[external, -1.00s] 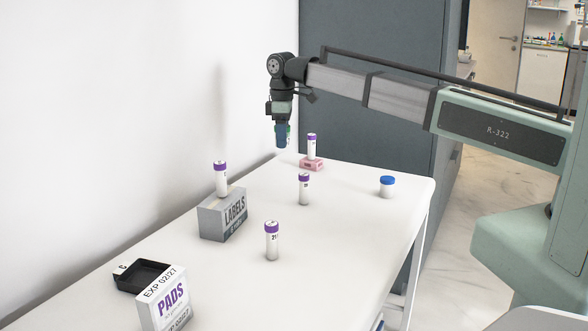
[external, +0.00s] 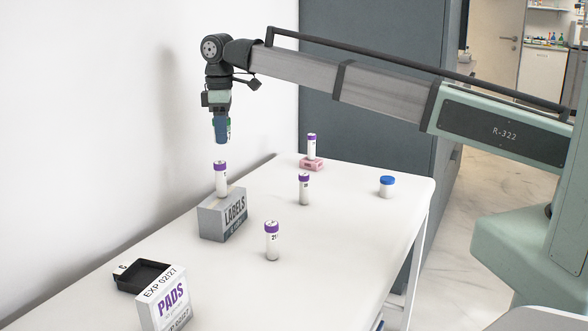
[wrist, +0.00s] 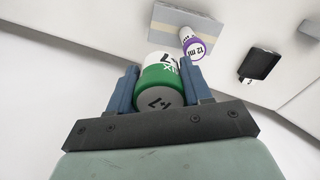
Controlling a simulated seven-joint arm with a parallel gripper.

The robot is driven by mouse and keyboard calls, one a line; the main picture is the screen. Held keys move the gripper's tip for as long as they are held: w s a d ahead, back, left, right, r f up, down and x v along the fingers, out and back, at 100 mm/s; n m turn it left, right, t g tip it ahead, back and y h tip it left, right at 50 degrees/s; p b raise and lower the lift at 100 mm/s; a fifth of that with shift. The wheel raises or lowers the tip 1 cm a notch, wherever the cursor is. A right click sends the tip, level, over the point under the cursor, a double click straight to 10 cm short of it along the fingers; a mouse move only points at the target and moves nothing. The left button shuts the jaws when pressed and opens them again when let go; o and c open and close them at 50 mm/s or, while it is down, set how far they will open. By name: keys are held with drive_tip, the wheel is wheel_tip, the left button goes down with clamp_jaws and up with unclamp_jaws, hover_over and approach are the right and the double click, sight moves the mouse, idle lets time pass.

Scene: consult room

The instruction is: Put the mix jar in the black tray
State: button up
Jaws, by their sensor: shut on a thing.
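My gripper (external: 221,136) is in the air above the back left of the table, over the grey labels box. It is shut on the mix jar (wrist: 160,85), which has a green band, white label and grey end in the wrist view. In the external view the jar is mostly hidden by the blue fingers. The black tray (external: 168,285) lies at the table's near left, partly behind the pads box. It also shows in the wrist view (wrist: 266,56) at the right, apart from the jar.
A purple-capped vial (external: 221,180) stands on the labels box (external: 224,214), just below my gripper. Other purple-capped vials stand on the table (external: 271,242) (external: 304,190) and on a pink block (external: 312,164). The pads box (external: 165,300) stands beside the tray. A blue-lidded jar (external: 387,187) is at right.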

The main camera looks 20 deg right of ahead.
drive_tip(key=s+a+n, duration=0.1)
drive_tip(key=s+a, duration=1.1)
drive_tip(key=a, duration=0.2)
drive_tip(key=n, duration=0.2)
hover_over(143, 279)
wheel_tip(143, 279, down, 10)
drive_tip(key=shift+f, duration=5.55)
drive_tip(key=shift+f, duration=0.15)
drive_tip(key=o, duration=0.7)
drive_tip(key=shift+o, duration=0.2)
wheel_tip(143, 279, up, 12)
drive_tip(key=shift+r, duration=0.2)
